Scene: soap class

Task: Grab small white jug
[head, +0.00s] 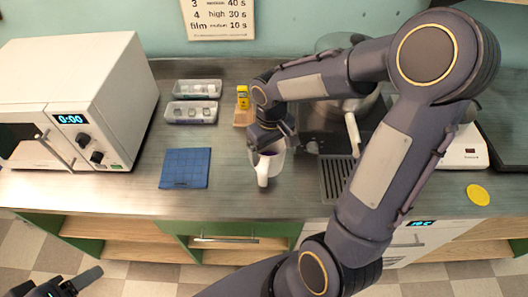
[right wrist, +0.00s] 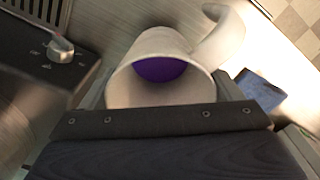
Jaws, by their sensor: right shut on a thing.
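The small white jug (head: 263,174) stands or hangs at the counter's middle in the head view, with its handle toward the front edge. It also shows in the right wrist view (right wrist: 188,88), tilted in the picture, with purple contents inside and its handle at the upper right. My right gripper (head: 270,142) is shut on the jug, at its rear side in the head view, and partly hides it. Whether the jug touches the counter is unclear. My left gripper (head: 58,285) is low at the left, away from the counter and cut by the frame's edge.
A blue mat (head: 186,168) lies left of the jug. Two clear trays (head: 191,112) and a yellow-capped bottle (head: 242,97) stand behind. A white microwave (head: 75,95) is at the left. A hotplate with a knob (right wrist: 60,50) and a sink drainer (head: 335,178) are near the jug.

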